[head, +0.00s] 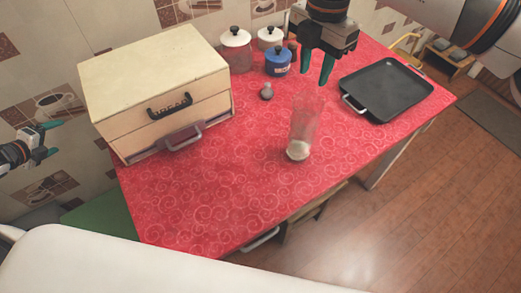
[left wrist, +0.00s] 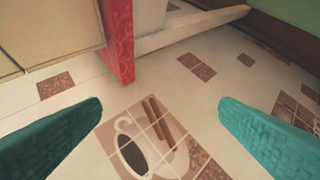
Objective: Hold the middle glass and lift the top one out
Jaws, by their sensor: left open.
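A stack of clear glasses (head: 303,122) stands on the red patterned counter (head: 215,190). It is see-through, so I cannot separate the top, middle and bottom glass; its base looks whitish. My right gripper (head: 317,77) hangs just above and behind the stack's rim with its two teal fingers apart and nothing between them. My left gripper (head: 47,141) is open and empty at the far left, beyond the counter's edge and well away from the glasses. In the left wrist view its fingers (left wrist: 160,125) are spread in front of the tiled wall.
A wooden bread box (head: 160,85) stands at the counter's back left. Several lidded jars, among them a blue one (head: 278,62), and a small grey object (head: 267,91) are behind the stack. A black pan (head: 387,88) lies to the right. The counter before the stack is clear.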

